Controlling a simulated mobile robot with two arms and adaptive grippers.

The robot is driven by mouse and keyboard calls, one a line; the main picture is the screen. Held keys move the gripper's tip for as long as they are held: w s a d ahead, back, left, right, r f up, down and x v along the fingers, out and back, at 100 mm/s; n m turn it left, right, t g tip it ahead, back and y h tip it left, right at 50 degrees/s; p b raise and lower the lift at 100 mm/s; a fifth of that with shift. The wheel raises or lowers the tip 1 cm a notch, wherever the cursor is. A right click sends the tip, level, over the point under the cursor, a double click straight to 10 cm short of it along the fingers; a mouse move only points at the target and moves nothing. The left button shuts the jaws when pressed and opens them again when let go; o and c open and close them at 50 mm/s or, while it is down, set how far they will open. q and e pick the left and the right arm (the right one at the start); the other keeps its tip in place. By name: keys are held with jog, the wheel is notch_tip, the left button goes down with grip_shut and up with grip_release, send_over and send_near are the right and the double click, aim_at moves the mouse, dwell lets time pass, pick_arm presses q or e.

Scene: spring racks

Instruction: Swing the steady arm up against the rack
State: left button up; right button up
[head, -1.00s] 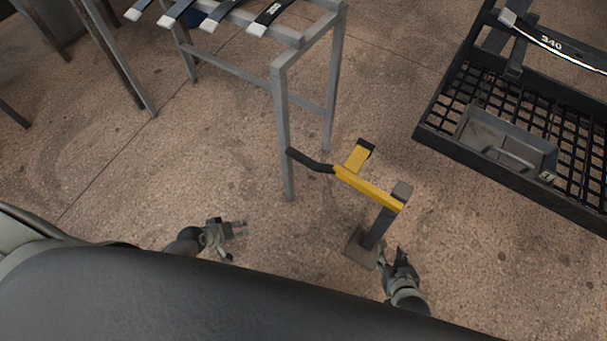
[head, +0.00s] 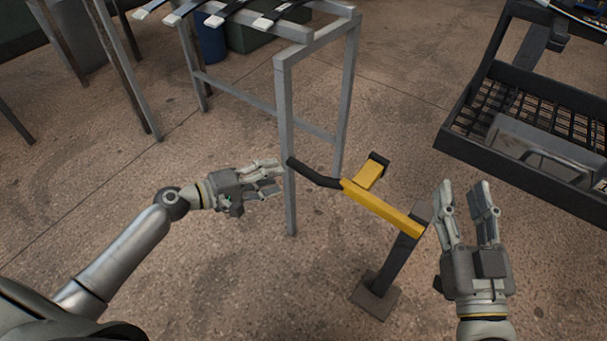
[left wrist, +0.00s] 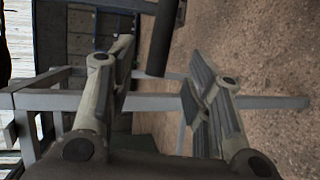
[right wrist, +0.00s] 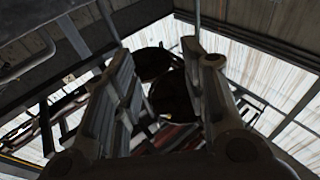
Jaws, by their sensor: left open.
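The steady arm is a yellow bar (head: 385,208) on a dark post (head: 397,262) with a foot on the floor. A yellow pad with a black end stands up from the bar. Its black handle (head: 312,174) reaches left to the rack's front leg. The rack (head: 287,130) is a grey metal frame with leaf springs on top. My left gripper (head: 281,174) is open just left of that leg and near the handle tip. The left wrist view shows the black handle (left wrist: 162,38) ahead, not between the fingers. My right gripper (head: 464,190) is raised, open and empty, right of the post.
A dark mesh-floored cart (head: 462,143) with a grey bin (head: 545,150) stands at the right. A blue bin (head: 212,42) and a green box stand behind the rack. Open floor lies in front of the rack.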

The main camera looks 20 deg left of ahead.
aim_at(297, 171)
pick_arm(q)
jog(key=b+x, duration=0.1)
jog(key=x, duration=0.7)
jog(key=shift+w+d+f, duration=0.15)
jog(key=shift+w+d, duration=0.05)
jog(key=shift+w, duration=0.1)
jog(key=shift+w+d+f, duration=0.1)
jog(key=shift+w+d, duration=0.25)
pick_arm(e)
jog(key=shift+s+a+r+t+y, duration=0.1)
jog(key=shift+s+r+t+y, duration=0.1)
jog(key=shift+r+t, duration=0.35)
jog(key=shift+s+r+t+y, duration=0.15)
jog(key=shift+r+t, duration=0.1)
jog(key=shift+r, duration=0.5)
jog(key=shift+s+a+r+t+y, duration=0.1)
jog(key=shift+s+r+t+y, duration=0.1)
jog(key=shift+r+t, duration=0.35)
jog(key=shift+r, duration=0.1)
pick_arm(q)
grip_shut()
